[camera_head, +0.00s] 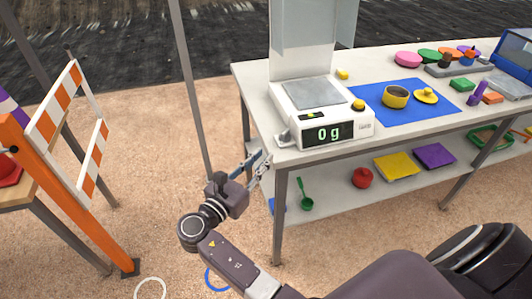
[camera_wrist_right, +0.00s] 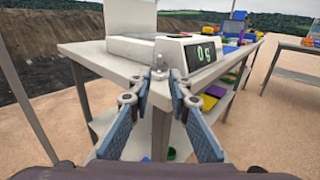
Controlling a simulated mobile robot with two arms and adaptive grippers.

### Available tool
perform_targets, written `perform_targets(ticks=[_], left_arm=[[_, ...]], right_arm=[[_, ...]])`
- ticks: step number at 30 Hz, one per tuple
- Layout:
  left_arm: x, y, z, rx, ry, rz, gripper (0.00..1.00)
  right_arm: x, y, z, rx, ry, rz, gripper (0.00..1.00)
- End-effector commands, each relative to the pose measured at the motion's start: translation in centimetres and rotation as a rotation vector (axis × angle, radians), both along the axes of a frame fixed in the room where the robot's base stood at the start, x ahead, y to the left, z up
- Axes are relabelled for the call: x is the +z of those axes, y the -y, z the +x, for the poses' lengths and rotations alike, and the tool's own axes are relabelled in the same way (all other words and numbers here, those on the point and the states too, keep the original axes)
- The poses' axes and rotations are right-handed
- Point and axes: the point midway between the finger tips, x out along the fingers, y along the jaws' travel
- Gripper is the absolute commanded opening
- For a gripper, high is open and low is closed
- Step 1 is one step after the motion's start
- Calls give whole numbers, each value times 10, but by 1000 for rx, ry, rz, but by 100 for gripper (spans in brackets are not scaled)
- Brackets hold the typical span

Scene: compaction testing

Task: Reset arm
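My right gripper (camera_head: 256,164) is in front of the front-left corner of the white table (camera_head: 262,122), beside the scale. Its two fingers are apart with nothing between them. In the right wrist view the gripper (camera_wrist_right: 160,105) shows its blue finger pads on either side of the table corner and leg. I cannot tell whether a finger touches the table. The white scale (camera_head: 312,100) on the table reads "0 g", and it also shows in the wrist view (camera_wrist_right: 150,48). My left gripper is in neither view.
A blue mat (camera_head: 377,125) holds a yellow pot (camera_head: 396,97) and its lid (camera_head: 426,96). An orange-striped barrier (camera_head: 62,125) stands left. Open sandy floor lies between.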

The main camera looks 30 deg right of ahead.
Motion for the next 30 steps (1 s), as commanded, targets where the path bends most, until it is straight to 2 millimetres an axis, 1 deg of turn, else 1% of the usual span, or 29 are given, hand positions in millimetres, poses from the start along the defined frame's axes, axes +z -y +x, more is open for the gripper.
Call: perform_targets(ticks=[14, 17, 20, 23, 24, 26, 27, 29, 30], left_arm=[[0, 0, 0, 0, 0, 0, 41], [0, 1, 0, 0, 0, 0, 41], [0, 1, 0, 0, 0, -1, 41], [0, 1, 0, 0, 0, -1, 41], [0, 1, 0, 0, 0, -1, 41], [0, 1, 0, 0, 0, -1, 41], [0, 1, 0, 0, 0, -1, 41], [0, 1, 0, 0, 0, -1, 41], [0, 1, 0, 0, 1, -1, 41]], right_arm=[[0, 0, 0, 1, 0, 0, 17], [-10, -1, 2, 14, -6, 15, 17], [-44, -2, 6, 55, -22, 74, 17], [-100, -5, 7, 110, -43, 188, 17], [-127, -7, 5, 129, -50, 245, 17], [-168, -10, 0, 149, -61, 341, 17], [-196, -12, -7, 157, -67, 411, 17], [-238, -16, -19, 158, -72, 519, 17], [-267, -19, -31, 150, -75, 595, 17]])
